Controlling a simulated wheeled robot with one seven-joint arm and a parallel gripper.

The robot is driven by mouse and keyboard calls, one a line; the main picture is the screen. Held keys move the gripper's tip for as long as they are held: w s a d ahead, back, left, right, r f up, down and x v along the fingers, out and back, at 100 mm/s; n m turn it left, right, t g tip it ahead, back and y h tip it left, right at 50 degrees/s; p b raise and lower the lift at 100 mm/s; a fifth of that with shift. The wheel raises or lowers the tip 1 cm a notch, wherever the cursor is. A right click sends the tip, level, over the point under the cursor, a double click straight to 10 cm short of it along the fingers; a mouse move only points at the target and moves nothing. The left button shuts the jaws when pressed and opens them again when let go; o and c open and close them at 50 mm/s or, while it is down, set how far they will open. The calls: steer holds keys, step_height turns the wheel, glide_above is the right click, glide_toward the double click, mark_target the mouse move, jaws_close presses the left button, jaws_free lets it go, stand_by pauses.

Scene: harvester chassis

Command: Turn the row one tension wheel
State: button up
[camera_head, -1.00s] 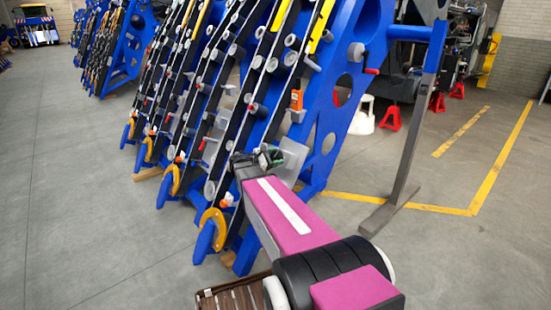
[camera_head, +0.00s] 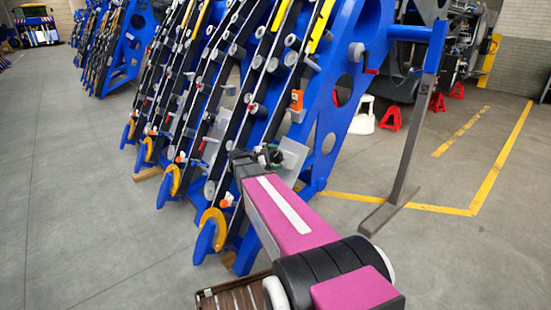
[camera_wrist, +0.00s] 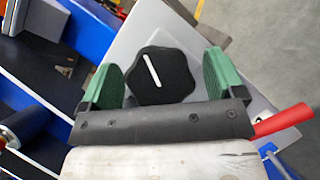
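The tension wheel (camera_wrist: 162,78) is a black lobed knob with a white line, on a grey plate (camera_wrist: 180,32) in the wrist view. The white line leans, its top to the left. My gripper (camera_wrist: 160,75) is open, with one green finger pad on each side of the wheel. Small gaps show between the pads and the wheel. In the head view my gripper (camera_head: 258,160) is at the grey plate (camera_head: 291,158) on the nearest blue frame, and the wheel is mostly hidden there.
A red handle (camera_wrist: 284,121) sticks out right of my gripper in the wrist view. An orange device (camera_head: 296,100) is on the blue frame (camera_head: 335,110) above the plate. A grey post (camera_head: 412,140) stands to the right. Open floor lies on the left.

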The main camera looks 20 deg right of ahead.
steer(key=a+r, duration=0.1)
steer(key=a, duration=0.9)
steer(key=shift+a, duration=0.35)
steer(key=s+f+m+y, duration=0.5)
steer(key=s+f+y, duration=0.4)
steer(key=s+f, duration=0.35)
steer(key=s+a+f+m+y, duration=0.4)
steer(key=s+a+m+y, duration=0.1)
steer(key=s+a+y, duration=0.1)
steer(key=shift+a+m+y, duration=0.3)
steer(key=shift+a+y, duration=0.6)
steer(key=shift+a, duration=0.1)
steer(key=shift+s+d, duration=0.1)
